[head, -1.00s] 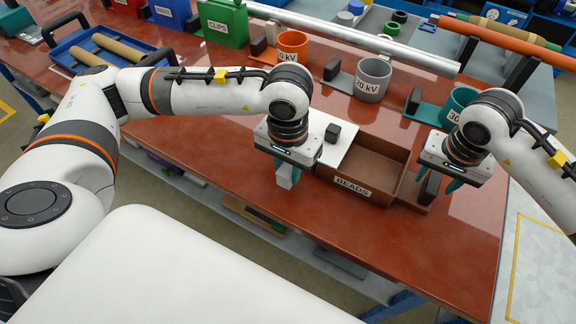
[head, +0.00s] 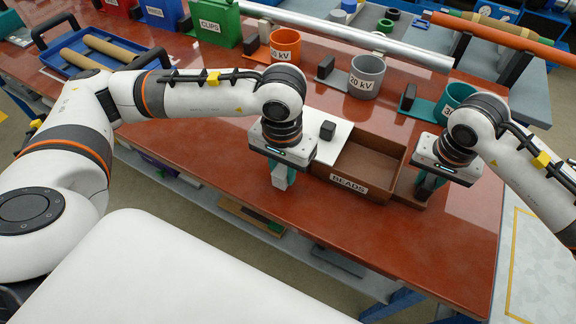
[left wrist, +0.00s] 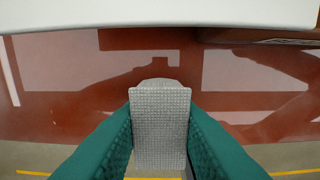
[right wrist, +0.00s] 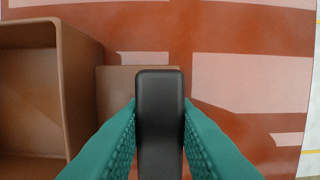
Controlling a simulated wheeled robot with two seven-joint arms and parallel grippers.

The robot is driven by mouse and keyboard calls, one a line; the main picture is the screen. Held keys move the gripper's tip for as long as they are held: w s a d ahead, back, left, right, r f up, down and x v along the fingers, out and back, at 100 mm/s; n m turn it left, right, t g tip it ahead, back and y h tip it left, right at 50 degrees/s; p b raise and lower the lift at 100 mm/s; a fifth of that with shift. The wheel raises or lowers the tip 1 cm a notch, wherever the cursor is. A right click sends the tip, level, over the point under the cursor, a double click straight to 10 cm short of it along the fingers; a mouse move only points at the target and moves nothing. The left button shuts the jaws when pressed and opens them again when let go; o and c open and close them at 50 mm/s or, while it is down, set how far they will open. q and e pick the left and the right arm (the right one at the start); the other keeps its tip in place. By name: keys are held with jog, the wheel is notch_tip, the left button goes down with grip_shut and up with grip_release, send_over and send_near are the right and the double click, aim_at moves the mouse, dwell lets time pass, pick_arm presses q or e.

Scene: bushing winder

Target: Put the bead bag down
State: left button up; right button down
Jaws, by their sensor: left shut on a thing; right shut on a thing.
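My left gripper (head: 282,177) is shut on a small grey, woven-looking block (left wrist: 160,125), which I take as the bead bag. My right gripper (head: 428,187) is shut on a black upright handle (right wrist: 160,115) on the brown ledge (right wrist: 115,85) at the tray's right side. The visible tray floor is bare.
Orange (head: 285,46), grey (head: 368,77) and teal (head: 458,98) cups stand further back. A long silver tube (head: 350,38) lies behind them. The red table (head: 440,245) is clear in front of the tray.

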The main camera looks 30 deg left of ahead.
pick_arm(q)
jog(key=shift+d, duration=0.1)
jog(key=d+r+m, duration=0.1)
jog(key=d+r, duration=0.4)
jog(key=d, duration=0.3)
notch_tip(320, 180, up, 3)
jog(key=n, duration=0.1)
send_over(366, 170)
notch_tip(366, 170, down, 10)
jog(key=shift+r, duration=0.2)
jog(key=shift+f, duration=0.1)
jog(key=o, duration=0.9)
jog(key=shift+o, duration=0.2)
